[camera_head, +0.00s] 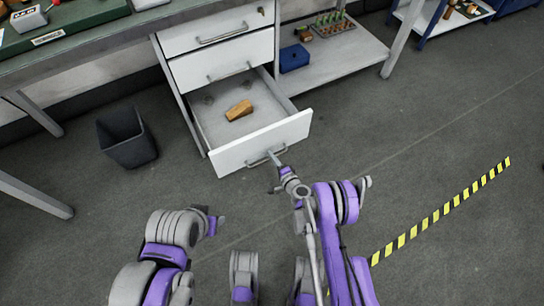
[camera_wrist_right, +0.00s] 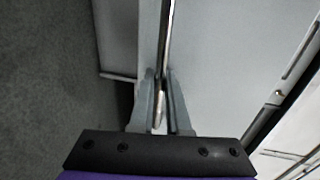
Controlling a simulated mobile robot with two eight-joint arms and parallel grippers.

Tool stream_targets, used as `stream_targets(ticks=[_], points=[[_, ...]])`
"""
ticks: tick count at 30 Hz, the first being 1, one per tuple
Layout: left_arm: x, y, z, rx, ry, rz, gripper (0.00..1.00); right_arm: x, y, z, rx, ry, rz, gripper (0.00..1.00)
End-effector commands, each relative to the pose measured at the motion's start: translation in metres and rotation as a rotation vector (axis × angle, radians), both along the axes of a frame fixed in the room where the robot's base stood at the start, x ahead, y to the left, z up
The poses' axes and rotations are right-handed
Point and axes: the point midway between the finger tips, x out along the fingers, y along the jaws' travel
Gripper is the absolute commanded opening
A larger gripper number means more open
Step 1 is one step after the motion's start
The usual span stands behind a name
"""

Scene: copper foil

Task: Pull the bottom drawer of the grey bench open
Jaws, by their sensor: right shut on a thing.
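The bottom drawer (camera_head: 235,155) of the grey bench (camera_head: 80,50) stands pulled out, its white front well ahead of the drawers above. A tan wedge-shaped block (camera_head: 239,110) lies inside it. My right gripper (camera_head: 277,162) is at the drawer's bar handle (camera_head: 258,160), shut on it. In the right wrist view the fingers (camera_wrist_right: 159,112) close on either side of the thin handle bar (camera_wrist_right: 167,50), next to the pale drawer front. My left arm shows folded at the lower left in the head view; its fingertips cannot be made out.
Two upper drawers (camera_head: 215,62) are closed. A dark bin (camera_head: 126,137) stands on the floor left of the open drawer. A blue box (camera_head: 294,57) sits on the low shelf at right. Yellow-black tape (camera_head: 440,211) crosses the clear floor at right.

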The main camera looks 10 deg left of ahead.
Motion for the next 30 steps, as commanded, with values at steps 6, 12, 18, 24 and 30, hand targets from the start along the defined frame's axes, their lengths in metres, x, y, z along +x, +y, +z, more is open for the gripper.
stream_targets(ticks=[6,12,18,24,30], points=[[0.0000,0.0000,0.0000,0.000,0.000,0.000,0.50,0.0005,-0.0017,0.0002,0.000,0.000,-0.004,0.00],[0.0000,0.0000,0.0000,0.000,0.000,0.000,0.50,0.0006,-0.0016,0.0002,0.000,0.000,-0.004,0.25],[0.0000,0.0000,0.0000,0.000,0.000,0.000,0.50,0.0003,-0.0009,0.0001,0.000,0.000,-0.002,0.27],[0.0000,0.0000,0.0000,0.000,0.000,0.000,0.50,0.0002,-0.0008,0.0003,0.000,0.000,-0.001,0.27],[0.0000,0.0000,-0.0003,0.000,0.000,0.000,0.50,0.0014,-0.0019,0.0023,0.000,0.000,0.001,0.27]])
